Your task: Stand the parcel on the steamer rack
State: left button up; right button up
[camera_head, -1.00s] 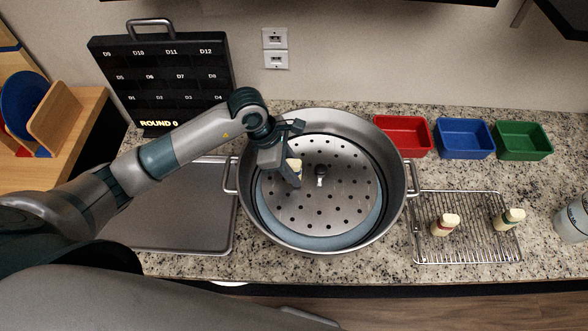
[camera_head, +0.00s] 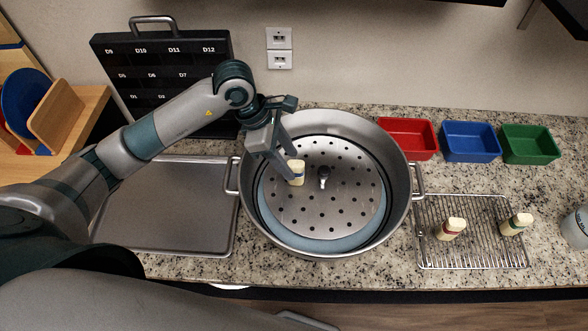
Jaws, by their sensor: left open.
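A small cream parcel (camera_head: 296,172) with a dark band stands upright on the perforated steamer rack (camera_head: 330,208) inside the big steel stockpot (camera_head: 390,225), left of the rack's centre knob (camera_head: 323,174). My left gripper (camera_head: 282,172) is open, its fingers just above and beside this parcel; I cannot tell whether they touch it. Two similar parcels, one with a red band (camera_head: 452,229) and one with a green band (camera_head: 516,224), are on the wire cooling rack (camera_head: 470,255) to the right. My right gripper is not in view.
Red (camera_head: 405,138), blue (camera_head: 470,141) and green (camera_head: 530,144) bins stand behind the wire rack. An empty metal tray (camera_head: 165,210) lies left of the pot. A black board (camera_head: 160,75) stands behind it. The pot's raised rim surrounds the rack.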

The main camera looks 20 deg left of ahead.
pick_arm(q)
jog(key=b+v, duration=0.1)
jog(key=v, duration=0.5)
dwell(0.7)
